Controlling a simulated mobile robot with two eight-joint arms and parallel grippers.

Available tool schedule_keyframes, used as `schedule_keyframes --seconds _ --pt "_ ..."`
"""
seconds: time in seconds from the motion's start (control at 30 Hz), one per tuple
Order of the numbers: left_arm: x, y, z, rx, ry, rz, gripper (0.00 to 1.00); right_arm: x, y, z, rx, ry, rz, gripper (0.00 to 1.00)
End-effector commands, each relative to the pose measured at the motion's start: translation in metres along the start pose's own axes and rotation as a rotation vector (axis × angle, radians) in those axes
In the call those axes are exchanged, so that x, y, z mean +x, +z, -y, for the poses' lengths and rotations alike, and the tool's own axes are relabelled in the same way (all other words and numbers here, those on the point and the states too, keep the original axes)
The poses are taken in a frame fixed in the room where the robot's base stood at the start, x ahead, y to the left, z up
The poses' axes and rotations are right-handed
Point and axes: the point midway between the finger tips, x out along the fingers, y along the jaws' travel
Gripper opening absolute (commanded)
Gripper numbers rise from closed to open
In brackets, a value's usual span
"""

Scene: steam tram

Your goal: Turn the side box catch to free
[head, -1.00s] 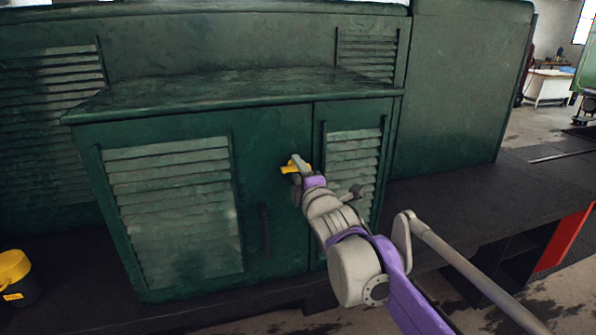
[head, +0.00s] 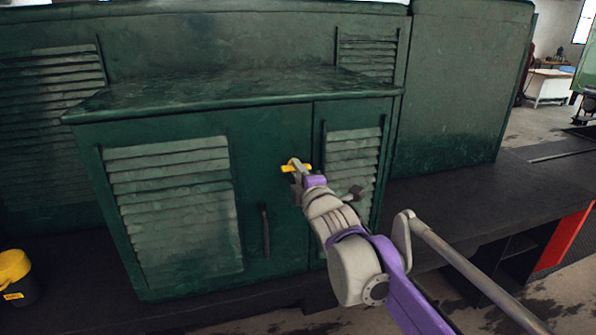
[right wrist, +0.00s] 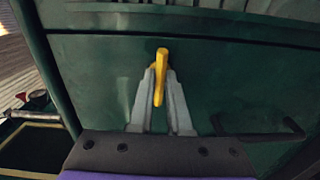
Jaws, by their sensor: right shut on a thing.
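The green side box (head: 271,140) has louvred doors, and its yellow catch (head: 288,167) sits near the top of the seam between them. My right gripper (head: 297,170) is at the catch, shut on it. In the right wrist view the yellow catch (right wrist: 160,72) lies between the two grey fingers of my right gripper (right wrist: 160,80), and its far end shows beyond the fingertips. The fingers hide part of the catch in the head view. My left gripper is in neither view.
A dark door handle (head: 265,231) stands below and left of the catch. A black bucket with a yellow top (head: 14,277) is at the left on the dark running board (head: 480,195). The board is clear at the right.

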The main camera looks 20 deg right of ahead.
Motion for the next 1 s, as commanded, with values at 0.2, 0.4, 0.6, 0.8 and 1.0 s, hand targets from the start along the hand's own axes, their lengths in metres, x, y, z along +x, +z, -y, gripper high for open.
schedule_keyframes --seconds 0.2,0.4,0.6,0.8,1.0 --pt "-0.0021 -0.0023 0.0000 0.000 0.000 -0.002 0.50 0.0000 -0.0001 -0.0005 0.120 0.000 0.000 0.00" --pt "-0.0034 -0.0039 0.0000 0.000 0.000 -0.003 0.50 0.0000 -0.0001 -0.0005 0.296 0.000 0.000 0.00" --pt "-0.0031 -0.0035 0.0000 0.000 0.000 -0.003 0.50 0.0000 -0.0001 0.0000 0.487 0.000 0.000 0.00" --pt "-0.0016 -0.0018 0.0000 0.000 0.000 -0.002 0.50 0.0000 0.0000 0.0005 0.678 0.000 0.000 0.00" --pt "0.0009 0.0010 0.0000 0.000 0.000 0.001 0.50 0.0000 0.0000 0.0007 0.868 0.000 0.000 0.00"
